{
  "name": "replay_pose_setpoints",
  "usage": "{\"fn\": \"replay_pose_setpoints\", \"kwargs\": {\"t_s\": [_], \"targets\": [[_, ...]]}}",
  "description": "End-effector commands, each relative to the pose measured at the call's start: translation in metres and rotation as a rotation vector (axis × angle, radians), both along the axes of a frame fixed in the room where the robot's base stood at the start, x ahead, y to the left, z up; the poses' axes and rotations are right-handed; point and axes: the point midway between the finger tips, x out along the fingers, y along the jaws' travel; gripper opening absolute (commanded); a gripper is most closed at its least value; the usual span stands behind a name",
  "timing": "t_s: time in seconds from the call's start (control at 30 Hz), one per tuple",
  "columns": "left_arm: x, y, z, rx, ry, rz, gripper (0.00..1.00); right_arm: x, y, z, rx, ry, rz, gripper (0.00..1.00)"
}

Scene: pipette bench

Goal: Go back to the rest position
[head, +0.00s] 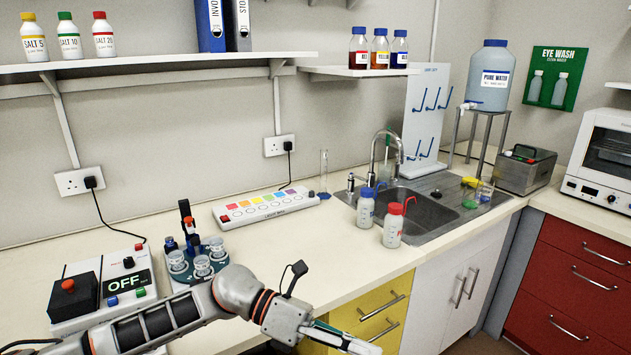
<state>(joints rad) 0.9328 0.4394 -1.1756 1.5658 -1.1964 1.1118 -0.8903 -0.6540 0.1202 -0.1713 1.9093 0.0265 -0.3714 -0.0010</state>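My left arm comes in from the left along the bottom of the head view. Its gripper (350,341) is beyond the front edge of the worktop (340,262), in front of the yellow drawers (368,312). Its fingers point right and slightly down. No object shows in them, but whether they are open or shut is unclear. My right gripper is out of view. A round teal rack (178,268) with small clear cups (202,266) and a black upright pipette (186,220) stands behind my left forearm, which partly hides the worktop there.
A control box reading OFF (124,284) stands at the left. A strip with coloured squares (265,206), a glass cylinder (324,172) and two wash bottles, blue-capped (366,208) and red-capped (393,227), stand near the sink (425,215). Worktop between strip and front edge is clear.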

Motion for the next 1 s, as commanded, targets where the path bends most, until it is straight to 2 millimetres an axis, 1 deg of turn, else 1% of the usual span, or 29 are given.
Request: {"fn": "replay_pose_setpoints", "kwargs": {"t_s": [0.03, 0.1, 0.2, 0.27, 0.33, 0.47, 0.57, 0.67, 0.7, 0.77, 0.8, 0.87, 0.9, 0.97, 1.0], "targets": [[-0.006, -0.01, 0.004, -0.067, 0.084, 0.044, 0.0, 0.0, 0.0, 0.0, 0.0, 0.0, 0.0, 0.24], [-0.005, -0.02, 0.013, -0.158, 0.197, 0.118, 0.0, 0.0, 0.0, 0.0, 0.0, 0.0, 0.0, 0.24], [0.003, -0.025, 0.023, -0.278, 0.374, 0.231, 0.0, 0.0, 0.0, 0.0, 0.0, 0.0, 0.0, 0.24], [0.011, -0.023, 0.027, -0.345, 0.485, 0.302, 0.0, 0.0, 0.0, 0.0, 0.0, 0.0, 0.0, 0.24], [0.022, -0.016, 0.026, -0.419, 0.618, 0.388, 0.0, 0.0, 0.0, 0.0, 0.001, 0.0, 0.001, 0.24], [0.046, 0.008, 0.011, -0.542, 0.875, 0.558, 0.0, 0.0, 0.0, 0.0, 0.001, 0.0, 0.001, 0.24], [0.062, 0.036, -0.014, -0.629, 1.079, 0.694, 0.0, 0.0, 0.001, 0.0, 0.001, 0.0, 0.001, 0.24], [0.072, 0.069, -0.05, -0.706, 1.286, 0.837, 0.0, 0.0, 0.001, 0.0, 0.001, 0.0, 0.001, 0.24], [0.074, 0.084, -0.068, -0.735, 1.368, 0.896, 0.0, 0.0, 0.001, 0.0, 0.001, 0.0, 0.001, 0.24], [0.074, 0.108, -0.097, -0.778, 1.49, 0.988, 0.0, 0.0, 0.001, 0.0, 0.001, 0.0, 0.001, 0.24], [0.07, 0.124, -0.118, -0.804, 1.573, 1.048, 0.0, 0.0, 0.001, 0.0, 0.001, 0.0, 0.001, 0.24], [0.062, 0.149, -0.151, -0.841, 1.693, 1.142, 0.0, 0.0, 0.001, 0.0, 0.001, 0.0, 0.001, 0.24], [0.054, 0.165, -0.172, -0.864, 1.769, 1.201, 0.0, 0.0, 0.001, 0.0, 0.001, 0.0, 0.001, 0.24], [0.039, 0.189, -0.203, -0.897, 1.876, 1.289, 0.0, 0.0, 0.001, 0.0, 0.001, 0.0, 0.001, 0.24], [0.027, 0.203, -0.224, -0.915, 1.942, 1.347, 0.0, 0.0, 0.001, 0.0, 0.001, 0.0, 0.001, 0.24]]}}
